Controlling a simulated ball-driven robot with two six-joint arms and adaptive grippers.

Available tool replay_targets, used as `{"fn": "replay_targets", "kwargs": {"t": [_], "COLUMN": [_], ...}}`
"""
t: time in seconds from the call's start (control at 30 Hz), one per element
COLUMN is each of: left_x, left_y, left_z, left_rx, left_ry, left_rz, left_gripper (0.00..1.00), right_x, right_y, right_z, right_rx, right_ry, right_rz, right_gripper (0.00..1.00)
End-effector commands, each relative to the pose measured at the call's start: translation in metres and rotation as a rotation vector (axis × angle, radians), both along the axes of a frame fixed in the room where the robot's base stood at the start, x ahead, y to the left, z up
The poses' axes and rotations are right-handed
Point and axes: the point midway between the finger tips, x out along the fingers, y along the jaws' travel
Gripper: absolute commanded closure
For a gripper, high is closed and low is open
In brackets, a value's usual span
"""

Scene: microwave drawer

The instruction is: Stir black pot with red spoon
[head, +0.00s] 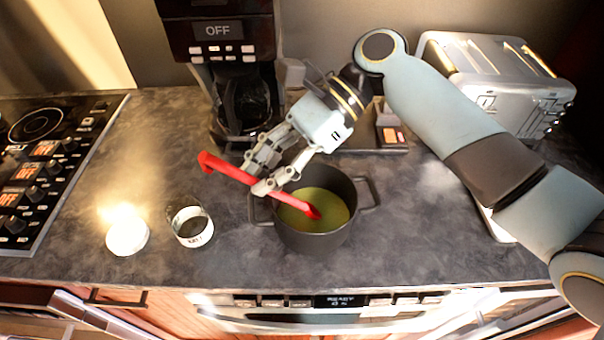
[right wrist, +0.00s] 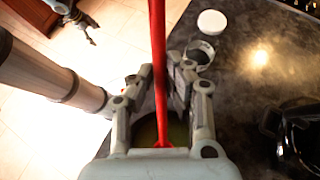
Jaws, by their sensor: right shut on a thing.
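The black pot (head: 316,239) stands on the counter in the head view, with green-yellow liquid (head: 325,203) inside. The red spoon (head: 235,172) slants across the pot's left rim. Its lower end is inside the pot at the liquid, and its hooked upper end points up-left. My right gripper (head: 262,174) is shut on the spoon's shaft, above and left of the pot. In the right wrist view the red spoon (right wrist: 158,60) runs between the fingers of my right gripper (right wrist: 175,75). The pot is mostly hidden there behind the gripper. My left gripper (right wrist: 85,28) shows at the top left of the right wrist view, far from the pot.
A glass cup (head: 190,227) and a white round lid-like thing (head: 127,236) stand left of the pot. A coffee maker (head: 222,60) stands behind, a toaster (head: 500,80) at the back right, a stovetop (head: 50,150) at the left. The counter's front edge is close to the pot.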

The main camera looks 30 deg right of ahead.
Motion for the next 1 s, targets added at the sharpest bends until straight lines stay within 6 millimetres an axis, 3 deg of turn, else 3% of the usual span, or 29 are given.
{"fn": "replay_targets", "kwargs": {"t": [1.0], "left_x": [0.0], "left_y": [0.0], "left_z": [0.0], "left_rx": [0.0], "left_ry": [0.0], "left_rz": [0.0], "left_gripper": [0.17], "right_x": [0.002], "right_y": [0.049], "right_z": [0.076], "right_rx": [0.0], "right_ry": [-0.003], "right_rz": [-0.001], "right_gripper": [1.0]}}
